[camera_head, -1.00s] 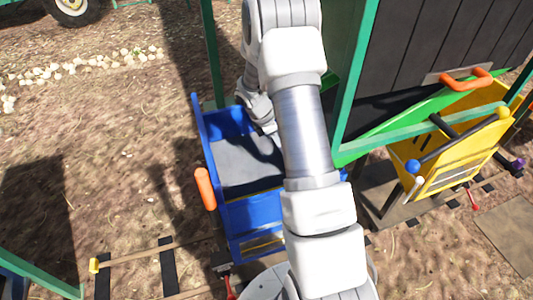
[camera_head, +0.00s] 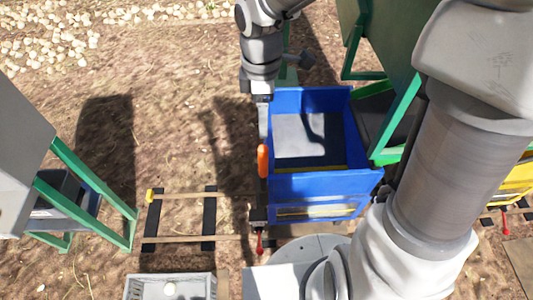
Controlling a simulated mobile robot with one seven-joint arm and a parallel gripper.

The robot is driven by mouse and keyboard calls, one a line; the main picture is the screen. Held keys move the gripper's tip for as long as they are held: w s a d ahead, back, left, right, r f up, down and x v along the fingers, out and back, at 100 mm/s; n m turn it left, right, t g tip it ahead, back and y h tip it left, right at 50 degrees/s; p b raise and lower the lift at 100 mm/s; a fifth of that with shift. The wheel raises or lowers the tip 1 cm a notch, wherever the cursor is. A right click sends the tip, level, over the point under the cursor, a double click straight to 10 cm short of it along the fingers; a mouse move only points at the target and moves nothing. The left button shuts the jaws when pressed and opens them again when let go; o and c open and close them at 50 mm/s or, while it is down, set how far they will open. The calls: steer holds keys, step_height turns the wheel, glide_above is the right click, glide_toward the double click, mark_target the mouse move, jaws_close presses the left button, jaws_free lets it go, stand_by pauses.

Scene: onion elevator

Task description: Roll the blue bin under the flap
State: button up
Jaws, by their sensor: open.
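The blue bin (camera_head: 318,185) stands on the rail track in the middle of the view, with its grey inside floor showing. An orange handle (camera_head: 263,161) is on its left side. My gripper (camera_head: 263,135) points down from above at this left side, with its fingers close to the handle's upper end. It is open, seen nearly edge-on. Whether it touches the handle or stands around it, I cannot tell. The flap cannot be clearly made out. Green framework (camera_head: 400,118) stands just right of the bin, and my arm covers much of that area.
A grey structure on green legs (camera_head: 85,205) stands at left. A pale crate (camera_head: 213,284) sits at the bottom. A yellow bin (camera_head: 517,180) shows partly at right.

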mark_target(263, 160)
step_height(263, 160, down, 17)
steer(key=b, duration=0.2)
steer(key=shift+f+b, duration=0.2)
steer(key=shift+b, duration=0.15)
jaws_close()
steer(key=shift+r, duration=0.1)
stand_by(1.2)
